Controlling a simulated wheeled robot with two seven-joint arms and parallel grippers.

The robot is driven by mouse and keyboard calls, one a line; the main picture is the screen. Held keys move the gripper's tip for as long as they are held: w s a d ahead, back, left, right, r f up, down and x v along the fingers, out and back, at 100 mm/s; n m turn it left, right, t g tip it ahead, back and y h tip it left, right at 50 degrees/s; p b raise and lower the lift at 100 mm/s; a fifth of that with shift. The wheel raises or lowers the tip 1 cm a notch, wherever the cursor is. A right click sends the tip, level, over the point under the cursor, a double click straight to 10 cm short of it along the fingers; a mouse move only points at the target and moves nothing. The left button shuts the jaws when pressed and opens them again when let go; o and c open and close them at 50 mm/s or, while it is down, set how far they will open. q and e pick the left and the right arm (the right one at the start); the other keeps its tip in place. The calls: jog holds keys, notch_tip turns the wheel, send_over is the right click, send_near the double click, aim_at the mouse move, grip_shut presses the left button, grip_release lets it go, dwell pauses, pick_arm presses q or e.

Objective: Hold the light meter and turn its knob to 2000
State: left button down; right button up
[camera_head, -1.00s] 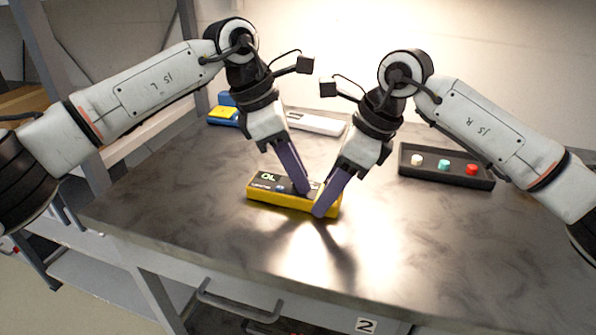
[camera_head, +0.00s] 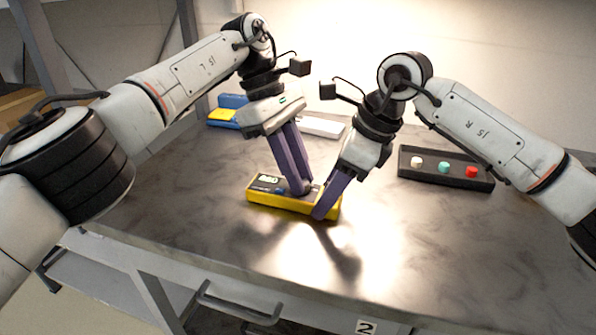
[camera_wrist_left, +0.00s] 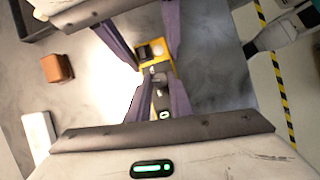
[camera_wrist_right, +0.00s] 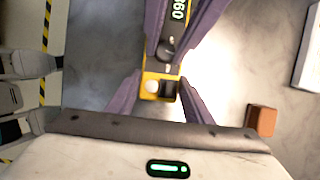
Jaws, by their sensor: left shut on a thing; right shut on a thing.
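The light meter (camera_head: 262,200) is a yellow case with a dark face, lying flat on the table. Its lit display (camera_head: 268,178) shows digits that look like 860, also in the right wrist view (camera_wrist_right: 180,9). My left gripper (camera_head: 300,190) is shut on the dark round knob (camera_wrist_right: 166,50), its fingers on either side of it. My right gripper (camera_head: 324,213) is shut on the meter's right end, with one finger on each side of the yellow case (camera_wrist_right: 149,97). A white round part (camera_wrist_right: 152,87) and a black part (camera_wrist_right: 168,89) show there. In the head view the fingers mostly hide the knob.
A black tray (camera_head: 408,178) with white, teal and red buttons stands at the right. A blue and yellow item (camera_head: 224,117) and a white item (camera_head: 322,127) lie at the back. The wrist views show a brown block (camera_wrist_left: 57,68). The table's front is clear.

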dwell(0.4)
pick_arm(q)
jog(key=c, duration=1.6)
grip_release()
jog(key=shift+o, duration=0.2)
jog(key=shift+n, duration=0.3)
